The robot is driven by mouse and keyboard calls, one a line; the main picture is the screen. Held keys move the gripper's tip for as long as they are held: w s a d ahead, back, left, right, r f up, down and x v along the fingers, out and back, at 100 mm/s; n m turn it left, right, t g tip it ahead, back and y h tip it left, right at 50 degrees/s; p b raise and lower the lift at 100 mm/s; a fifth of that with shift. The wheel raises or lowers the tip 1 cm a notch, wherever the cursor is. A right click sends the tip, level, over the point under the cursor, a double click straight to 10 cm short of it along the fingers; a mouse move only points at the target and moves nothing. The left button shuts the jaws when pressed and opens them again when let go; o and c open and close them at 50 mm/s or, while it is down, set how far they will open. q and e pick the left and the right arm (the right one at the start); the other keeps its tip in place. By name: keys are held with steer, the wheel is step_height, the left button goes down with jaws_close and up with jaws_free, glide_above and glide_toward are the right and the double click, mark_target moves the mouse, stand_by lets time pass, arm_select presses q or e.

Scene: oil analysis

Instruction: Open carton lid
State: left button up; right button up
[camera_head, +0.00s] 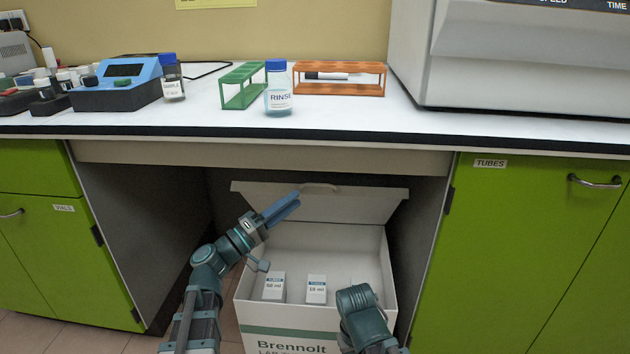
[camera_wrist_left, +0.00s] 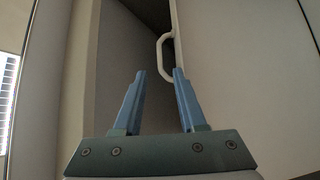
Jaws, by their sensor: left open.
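The white carton (camera_head: 290,316), marked Brennolt, stands in the knee space under the bench. Its lid (camera_head: 350,207) is raised at the back, so the inside shows. A pale handle (camera_head: 320,187) sits at the lid's upper edge; it also shows in the left wrist view (camera_wrist_left: 162,57). My left gripper (camera_head: 291,203) is open in front of the lid, left of the handle. In the left wrist view, the open blue fingers (camera_wrist_left: 159,75) have the handle just beyond their tips, nearer the right finger. Contact cannot be told. My right arm covers the carton's front right; its gripper is not visible.
Small white boxes (camera_head: 316,289) stand inside the carton. Green cabinets (camera_head: 530,250) flank the knee space. On the bench are a rinse bottle (camera_head: 278,88), a green rack (camera_head: 238,86), an orange rack (camera_head: 350,86) and a sample bottle (camera_head: 172,80).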

mark_target(315, 185)
arm_select(q)
steer(key=p+x, duration=0.2)
steer(key=x, duration=0.6)
steer(key=shift+c, duration=0.2)
jaws_close()
stand_by(1.1)
